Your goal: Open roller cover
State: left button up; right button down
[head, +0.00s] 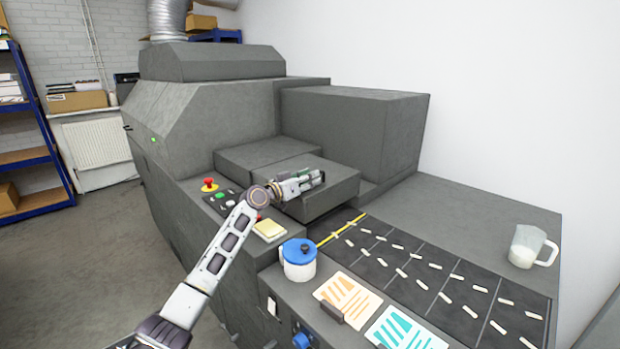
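The machine is a large dark grey unit. I take its low grey block beside the feed bed as the roller cover (325,204); it lies flat, and I see no gap under it. My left arm comes in from the lower left. My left gripper (318,178) is over the top of this block, its fingers pointing right. It hides part of the block's top, and I cannot tell whether it touches it. The fingers are too small to tell open from shut, and nothing is visibly held. My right gripper is out of view.
A control panel with a red stop button (209,185) is left of the cover. The black bed (430,262) holds several small pieces. A jug (530,247) stands right.

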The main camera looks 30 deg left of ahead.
pick_arm(q)
jog(key=shift+w+d, duration=0.1)
jog(key=shift+w, duration=0.2)
jog(key=shift+c, duration=0.3)
grip_shut()
